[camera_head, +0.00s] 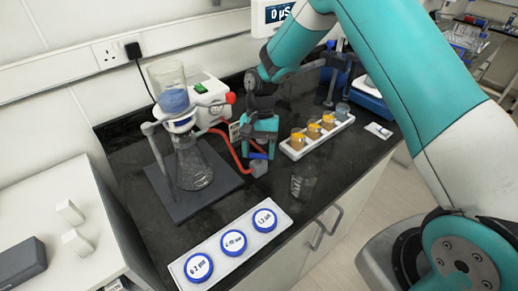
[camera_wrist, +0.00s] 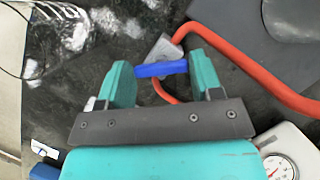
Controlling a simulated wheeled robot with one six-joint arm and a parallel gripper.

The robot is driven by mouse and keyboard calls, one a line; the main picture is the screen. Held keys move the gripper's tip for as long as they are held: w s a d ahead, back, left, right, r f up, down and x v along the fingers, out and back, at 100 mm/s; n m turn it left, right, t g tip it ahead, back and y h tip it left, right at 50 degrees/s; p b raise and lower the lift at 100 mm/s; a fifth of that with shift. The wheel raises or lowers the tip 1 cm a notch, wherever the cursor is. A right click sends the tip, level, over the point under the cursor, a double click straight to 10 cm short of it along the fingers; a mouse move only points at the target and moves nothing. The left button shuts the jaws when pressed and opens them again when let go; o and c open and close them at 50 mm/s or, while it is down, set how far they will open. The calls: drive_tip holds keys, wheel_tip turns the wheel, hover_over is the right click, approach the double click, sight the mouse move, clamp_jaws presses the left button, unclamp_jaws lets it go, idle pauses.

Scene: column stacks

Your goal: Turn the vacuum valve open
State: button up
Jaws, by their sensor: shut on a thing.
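The vacuum valve is a small grey block (camera_head: 259,168) on the black bench with a blue lever handle (camera_wrist: 162,69) on top. A red hose (camera_wrist: 240,60) runs to the block. My gripper (camera_wrist: 162,72) is above the valve, with its two teal fingers at the two ends of the blue handle, shut on it. In the wrist view the handle lies nearly level across the gap between the fingers. In the head view my gripper (camera_head: 260,150) comes down over the valve and covers part of it.
A filter flask (camera_head: 194,168) on a dark stand base is left of the valve. A white pump (camera_head: 208,92) is behind. A rack (camera_head: 290,152) of amber sample cups is right. A clear beaker (camera_head: 303,183) stands close on the right. A white tray (camera_head: 215,266) with blue-rimmed discs is in front.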

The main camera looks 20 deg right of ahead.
drive_tip(key=n, duration=0.2)
drive_tip(key=n+h, duration=0.1)
drive_tip(key=n, duration=0.1)
drive_tip(key=shift+n+g+h+b, duration=0.3)
drive_tip(key=shift+b, duration=0.1)
drive_tip(key=n+h, duration=0.1)
drive_tip(key=n, duration=0.3)
drive_tip(key=shift+a+h, duration=0.1)
drive_tip(key=shift+h, duration=0.3)
drive_tip(key=shift+n, duration=0.3)
drive_tip(key=o, duration=0.9)
drive_tip(key=v, duration=1.1)
drive_tip(key=b+v, duration=0.1)
drive_tip(key=v, duration=0.5)
drive_tip(key=shift+s+r, duration=0.15)
drive_tip(key=shift+r, duration=0.2)
